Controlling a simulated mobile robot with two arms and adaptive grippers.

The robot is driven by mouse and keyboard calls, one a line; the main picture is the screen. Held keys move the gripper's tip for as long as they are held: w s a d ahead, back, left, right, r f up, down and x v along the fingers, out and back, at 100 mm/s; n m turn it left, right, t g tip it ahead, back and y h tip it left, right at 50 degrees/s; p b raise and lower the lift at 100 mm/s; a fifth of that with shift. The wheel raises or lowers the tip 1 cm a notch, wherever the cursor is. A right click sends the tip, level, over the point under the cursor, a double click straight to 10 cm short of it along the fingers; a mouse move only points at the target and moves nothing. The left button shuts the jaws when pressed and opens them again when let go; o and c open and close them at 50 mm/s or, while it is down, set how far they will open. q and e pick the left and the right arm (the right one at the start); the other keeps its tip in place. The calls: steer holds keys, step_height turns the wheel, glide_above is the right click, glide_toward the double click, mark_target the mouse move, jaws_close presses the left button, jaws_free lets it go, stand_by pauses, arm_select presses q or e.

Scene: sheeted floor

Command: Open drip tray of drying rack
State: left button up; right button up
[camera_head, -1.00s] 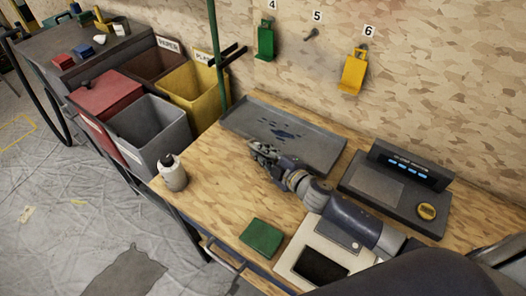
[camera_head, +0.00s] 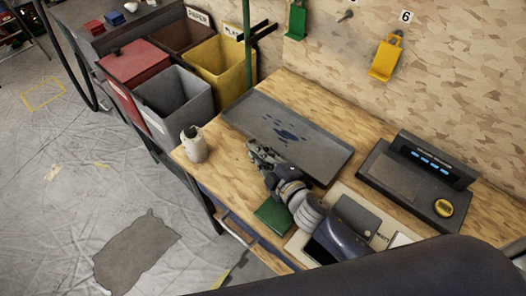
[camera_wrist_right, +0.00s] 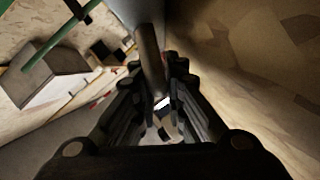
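A shallow grey tray (camera_head: 318,150) with dark wet-looking patches lies on the wooden worktop near the back wall. No separate drying rack can be made out. My right gripper (camera_head: 254,150) is at the tray's near-left edge; whether it touches the rim is unclear. In the right wrist view, its dark fingers (camera_wrist_right: 157,84) stand apart with a gap between them, and a dark bar (camera_wrist_right: 148,55) shows at the tips. I cannot tell whether the fingers press on it. My left gripper is not in view.
A white bottle (camera_head: 194,146) stands at the worktop's left end. A green block (camera_head: 273,214) lies near my right arm. A dark scale-like device (camera_head: 410,180) stands to the right. Grey (camera_head: 173,98) and yellow (camera_head: 224,72) bins stand left of the worktop.

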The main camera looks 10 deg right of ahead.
steer(key=shift+o, duration=0.5)
steer(key=shift+d, duration=0.1)
steer(key=shift+s+d, duration=0.1)
steer(key=shift+s, duration=0.25)
steer(key=v, duration=1.1)
steer(key=shift+r, duration=0.15)
